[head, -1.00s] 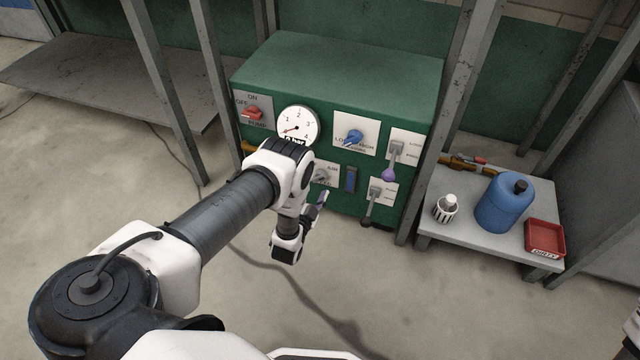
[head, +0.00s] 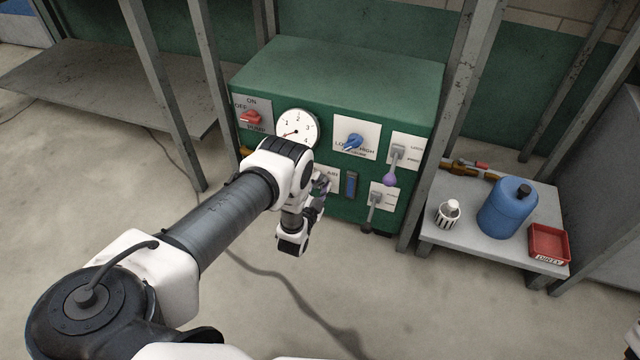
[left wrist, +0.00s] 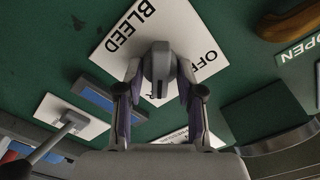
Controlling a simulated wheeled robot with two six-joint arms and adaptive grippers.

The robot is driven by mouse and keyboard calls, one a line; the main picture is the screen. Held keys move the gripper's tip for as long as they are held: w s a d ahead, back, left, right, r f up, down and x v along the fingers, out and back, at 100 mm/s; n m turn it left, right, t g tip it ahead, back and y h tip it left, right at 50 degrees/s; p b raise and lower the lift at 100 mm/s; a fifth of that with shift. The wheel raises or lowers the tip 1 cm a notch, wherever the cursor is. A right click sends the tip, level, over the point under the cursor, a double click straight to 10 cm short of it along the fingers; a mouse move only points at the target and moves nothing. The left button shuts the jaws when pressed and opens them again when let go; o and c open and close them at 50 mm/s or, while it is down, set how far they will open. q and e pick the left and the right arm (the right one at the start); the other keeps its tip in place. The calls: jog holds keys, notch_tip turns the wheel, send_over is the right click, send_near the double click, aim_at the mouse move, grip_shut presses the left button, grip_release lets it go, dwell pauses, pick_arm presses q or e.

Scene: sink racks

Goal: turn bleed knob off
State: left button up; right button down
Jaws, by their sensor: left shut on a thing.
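The bleed knob (left wrist: 160,68) is a grey knob on a white plate (left wrist: 195,28) marked BLEED and OFF, seen upside down in the left wrist view. My left gripper (left wrist: 159,84) is shut on this knob, one finger on each side of it. In the head view my left gripper (head: 320,190) is at the lower middle of the green panel (head: 352,211). There it hides the knob and most of its plate.
The panel also carries a round gauge (head: 297,130), a red pump switch (head: 251,118), a blue knob (head: 352,141) and two levers (head: 397,155) (head: 375,199) at right. Grey posts flank it. A side table (head: 467,241) at right holds a blue jug (head: 507,209) and red tray (head: 548,240).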

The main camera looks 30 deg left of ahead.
pick_arm(q)
jog(key=shift+n, duration=0.3)
jog(key=n, duration=0.3)
jog(key=shift+a+r+p, duration=0.1)
jog(key=shift+r+p, duration=0.05)
jog(key=shift+p, duration=0.15)
jog(key=n, duration=0.5)
jog(key=shift+a, duration=0.1)
jog(key=n, duration=0.4)
jog(key=shift+a, duration=0.15)
jog(key=n, duration=0.5)
jog(key=shift+a, duration=0.15)
jog(key=shift+n, duration=0.3)
jog(key=o, duration=1.1)
jog(key=shift+o, duration=0.2)
jog(key=shift+s, duration=0.1)
